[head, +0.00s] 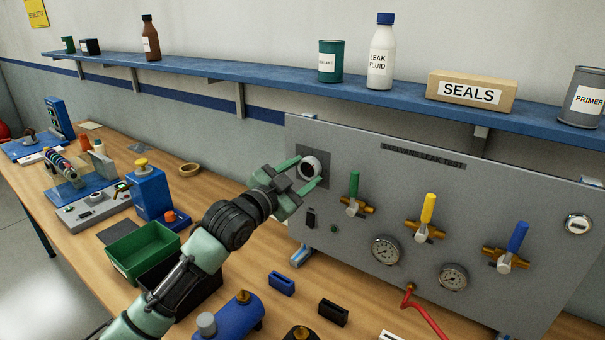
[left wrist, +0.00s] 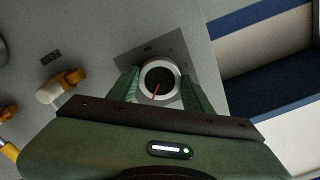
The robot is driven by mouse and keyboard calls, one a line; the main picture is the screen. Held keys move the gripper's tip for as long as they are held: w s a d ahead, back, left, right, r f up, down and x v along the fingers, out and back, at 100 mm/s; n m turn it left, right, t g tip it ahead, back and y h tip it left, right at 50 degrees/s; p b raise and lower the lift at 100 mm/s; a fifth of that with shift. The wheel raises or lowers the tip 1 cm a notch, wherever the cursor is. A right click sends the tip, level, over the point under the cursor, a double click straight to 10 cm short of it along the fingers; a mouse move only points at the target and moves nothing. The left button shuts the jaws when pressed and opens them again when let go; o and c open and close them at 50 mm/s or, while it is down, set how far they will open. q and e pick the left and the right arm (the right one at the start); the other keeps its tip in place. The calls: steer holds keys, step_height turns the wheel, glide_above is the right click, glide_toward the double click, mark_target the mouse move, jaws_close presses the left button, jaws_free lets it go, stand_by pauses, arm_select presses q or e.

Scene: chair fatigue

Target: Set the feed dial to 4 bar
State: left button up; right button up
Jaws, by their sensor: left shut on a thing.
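The feed dial (head: 309,168) is a round knob with a pale rim on a dark square plate, at the upper left of the grey test panel (head: 450,200). In the left wrist view the dial (left wrist: 160,79) has a dark face and a red pointer line, aimed toward the lower left of that picture. The marks on the plate around it are too small to read. My left gripper (head: 300,174) is shut on the dial, with one green finger on each side of it. My right gripper is not in view.
Green (head: 353,186), yellow (head: 428,208) and blue (head: 518,236) valve levers stand to the right of the dial, with two gauges (head: 386,250) below. A black switch (head: 311,218) sits under the dial. A blue shelf (head: 270,94) runs above. A green bin (head: 145,247) stands on the bench.

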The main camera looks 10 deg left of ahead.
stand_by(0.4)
arm_select(q)
steer(key=o, duration=1.4)
steer(key=shift+s+a+f, duration=0.1)
steer(key=shift+s, duration=0.2)
steer(key=b+v, duration=0.2)
steer(key=v, duration=0.5)
